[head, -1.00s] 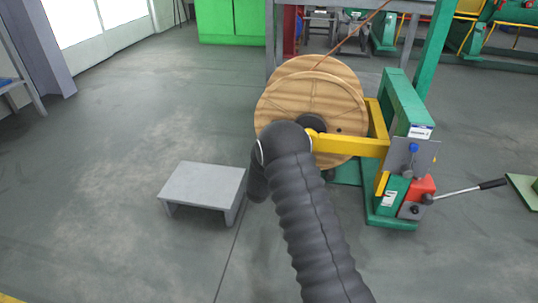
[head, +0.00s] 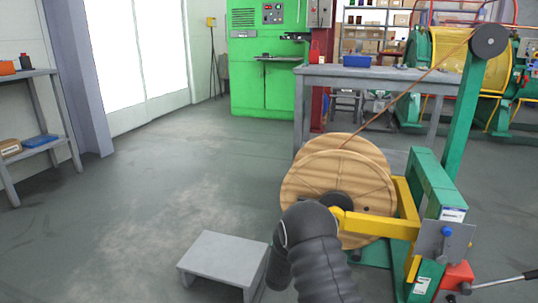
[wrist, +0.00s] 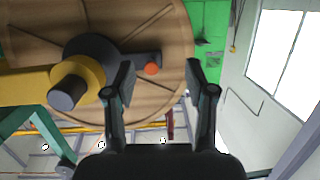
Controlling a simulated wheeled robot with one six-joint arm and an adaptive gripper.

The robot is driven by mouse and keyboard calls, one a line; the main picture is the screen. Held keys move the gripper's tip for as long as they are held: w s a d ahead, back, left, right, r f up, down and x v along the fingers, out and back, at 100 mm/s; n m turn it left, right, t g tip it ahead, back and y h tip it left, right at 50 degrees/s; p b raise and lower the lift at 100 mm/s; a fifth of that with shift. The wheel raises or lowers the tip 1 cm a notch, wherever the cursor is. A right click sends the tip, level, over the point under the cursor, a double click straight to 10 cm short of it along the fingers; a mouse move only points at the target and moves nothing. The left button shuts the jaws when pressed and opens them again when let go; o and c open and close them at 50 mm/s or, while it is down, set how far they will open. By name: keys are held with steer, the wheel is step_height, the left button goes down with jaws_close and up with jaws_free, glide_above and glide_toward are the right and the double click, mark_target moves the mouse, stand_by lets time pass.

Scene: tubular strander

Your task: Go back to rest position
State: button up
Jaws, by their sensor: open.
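My gripper (wrist: 160,88) is open in the wrist view, with its two dark fingers apart and nothing between them. Behind the fingers is the wooden reel (wrist: 170,40), with a dark hub and a small red-orange knob (wrist: 152,69). I cannot tell how far the fingers are from the reel. In the head view my dark, sleeved arm reaches up in front of the wooden reel (head: 300,190), and my fingers are hidden there. The reel sits at the green stand (head: 425,190) with its yellow arm (head: 380,226).
A low grey step (head: 222,260) stands on the floor left of my arm. A grey table (head: 400,76) and a green cabinet (head: 262,75) stand behind. A lever handle (head: 525,276) sticks out at lower right.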

steer(key=s+a+f+n+g+y, duration=0.25)
steer(key=s+a+f+g, duration=0.2)
steer(key=s+f, duration=0.3)
steer(key=s+r+g+y+p, duration=0.1)
steer(key=s+r+g+y, duration=0.1)
steer(key=s+r+g, duration=0.45)
steer(key=s+d+r+p, duration=0.3)
steer(key=s+r, duration=0.9)
steer(key=r, duration=0.1)
steer(key=s+d+r+t+p, duration=0.1)
steer(key=s+d+r+p, duration=0.2)
steer(key=s+r, duration=1)
steer(key=s+d+r+p, duration=0.3)
steer(key=s+d+r, duration=0.1)
steer(key=s+r, duration=0.8)
step_height(320, 180, up, 2)
steer(key=shift+s+d+n+h+p, duration=0.25)
steer(key=shift+d+n+h+p, duration=0.1)
steer(key=shift+d, duration=0.05)
